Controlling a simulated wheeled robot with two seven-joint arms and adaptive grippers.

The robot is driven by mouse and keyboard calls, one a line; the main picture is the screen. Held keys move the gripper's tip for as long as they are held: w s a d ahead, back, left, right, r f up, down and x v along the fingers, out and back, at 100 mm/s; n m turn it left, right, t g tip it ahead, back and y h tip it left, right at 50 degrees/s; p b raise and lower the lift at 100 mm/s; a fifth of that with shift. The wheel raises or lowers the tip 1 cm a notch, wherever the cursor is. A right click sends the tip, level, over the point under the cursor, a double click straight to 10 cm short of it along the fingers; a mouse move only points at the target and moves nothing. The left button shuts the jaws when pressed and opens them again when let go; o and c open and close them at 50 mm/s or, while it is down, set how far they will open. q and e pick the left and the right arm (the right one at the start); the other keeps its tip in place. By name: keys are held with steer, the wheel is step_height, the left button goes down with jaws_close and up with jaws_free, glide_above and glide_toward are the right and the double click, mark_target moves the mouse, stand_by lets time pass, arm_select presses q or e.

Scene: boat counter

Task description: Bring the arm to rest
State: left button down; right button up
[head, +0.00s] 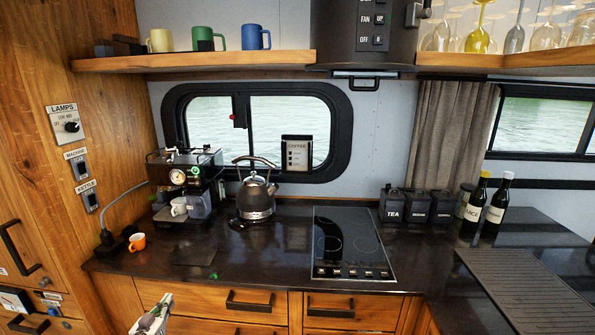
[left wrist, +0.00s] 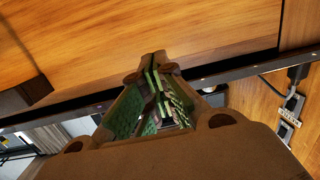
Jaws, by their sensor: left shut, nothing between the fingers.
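My left gripper (head: 153,314) shows at the bottom left of the head view, low in front of the wooden drawer fronts below the counter. In the left wrist view its green-padded fingers (left wrist: 155,65) come together at the tips, shut with nothing between them. The fingers point toward a wooden front (left wrist: 165,35), and I see no contact with it. Most of my left arm is outside the head view. My right gripper is in neither view.
Drawer handles (head: 258,303) stick out below. A shelf with mugs (head: 207,38) hangs above.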

arm_select(q)
steer(key=s+a+f+m+g+y, duration=0.15)
steer(key=s+f, duration=0.25)
steer(key=f, duration=0.5)
steer(key=s+a+f+g, duration=0.2)
steer(key=s+f+g, duration=0.15)
steer(key=f, duration=0.55)
steer(key=s+d+f+m+g, duration=0.1)
steer(key=s+f+g, duration=0.4)
steer(key=s+f, duration=1.15)
steer(key=s+d+f+g, duration=0.1)
steer(key=s+d+f, duration=0.35)
steer(key=s, duration=0.35)
steer(key=s+d+f+g, duration=0.25)
steer(key=s+f, duration=0.25)
steer(key=s, duration=0.3)
steer(key=s+d+f+g, duration=0.1)
steer(key=s+d+f, duration=0.35)
steer(key=s, duration=0.35)
steer(key=s+d+f+g+h, duration=0.1)
steer(key=s+d+f, duration=0.1)
steer(key=s+d, duration=0.7)
steer(key=s, duration=0.2)
steer(key=shift+s, duration=0.3)
steer(key=shift+d+f, duration=0.1)
